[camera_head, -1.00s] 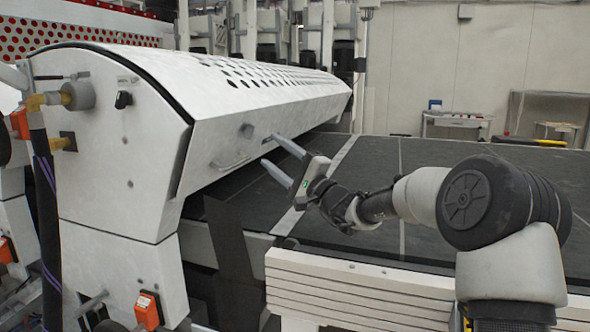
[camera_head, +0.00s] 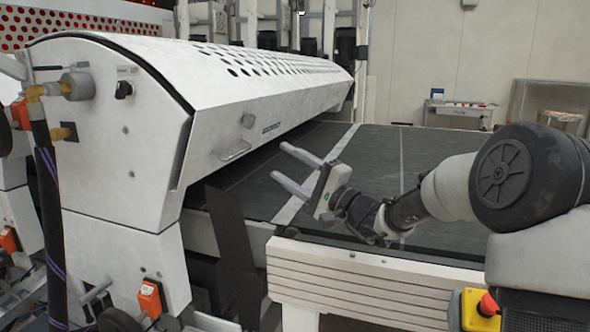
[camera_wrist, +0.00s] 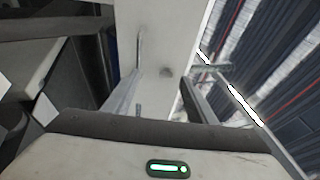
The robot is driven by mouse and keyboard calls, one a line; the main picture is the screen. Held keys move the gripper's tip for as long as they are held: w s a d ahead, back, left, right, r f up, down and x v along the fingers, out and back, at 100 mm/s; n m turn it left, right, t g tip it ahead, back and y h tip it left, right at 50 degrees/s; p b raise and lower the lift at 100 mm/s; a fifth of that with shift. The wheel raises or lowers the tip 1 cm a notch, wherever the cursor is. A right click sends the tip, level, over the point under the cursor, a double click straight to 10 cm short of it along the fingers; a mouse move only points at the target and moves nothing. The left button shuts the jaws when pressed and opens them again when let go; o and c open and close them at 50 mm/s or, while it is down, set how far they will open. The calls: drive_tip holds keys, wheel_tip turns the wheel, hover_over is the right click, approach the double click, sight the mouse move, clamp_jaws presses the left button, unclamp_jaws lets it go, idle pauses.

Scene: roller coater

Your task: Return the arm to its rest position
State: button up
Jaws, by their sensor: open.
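My gripper (camera_head: 298,169) is in the head view, open and empty, its two grey fingers apart and pointing left toward the white hood of the roller coater (camera_head: 130,200). It is held above the dark conveyor belt (camera_head: 370,150) and is apart from the hood. My arm reaches in from the right edge. In the wrist view, my gripper's fingers (camera_wrist: 165,95) stand apart with nothing between them. The hood's white face and its handle (camera_wrist: 140,50) show beyond them.
A ribbed white rail (camera_head: 350,285) runs along the near belt edge. A red emergency button (camera_head: 488,304) is at lower right. A small table (camera_head: 458,112) stands at the back. The belt's far part is clear.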

drive_tip(key=s+a+f+n+g+h, duration=0.2)
drive_tip(key=s+a+f+g, duration=0.1)
drive_tip(key=s, duration=0.4)
drive_tip(key=s+a+f+n+g+h, duration=0.1)
drive_tip(key=s+a+f+n+g, duration=0.2)
drive_tip(key=s, duration=0.4)
drive_tip(key=s+a+f+n+g+h, duration=0.2)
drive_tip(key=s+g, duration=0.2)
drive_tip(key=s, duration=0.3)
drive_tip(key=s+d+f+n+t+h, duration=0.1)
drive_tip(key=s+d+f+h, duration=0.1)
drive_tip(key=s+d+h, duration=0.3)
drive_tip(key=s+d+f+n+t+h, duration=0.1)
drive_tip(key=s+d+f+h, duration=0.2)
drive_tip(key=s+d, duration=0.9)
drive_tip(key=d+h, duration=0.3)
drive_tip(key=d, duration=0.2)
drive_tip(key=shift+h, duration=0.3)
drive_tip(key=r+p, duration=1.7)
drive_tip(key=p, duration=0.1)
drive_tip(key=r+p, duration=0.8)
drive_tip(key=r, duration=0.1)
drive_tip(key=shift+d+r+p, duration=0.35)
drive_tip(key=shift+p, duration=0.05)
drive_tip(key=shift+c, duration=0.3)
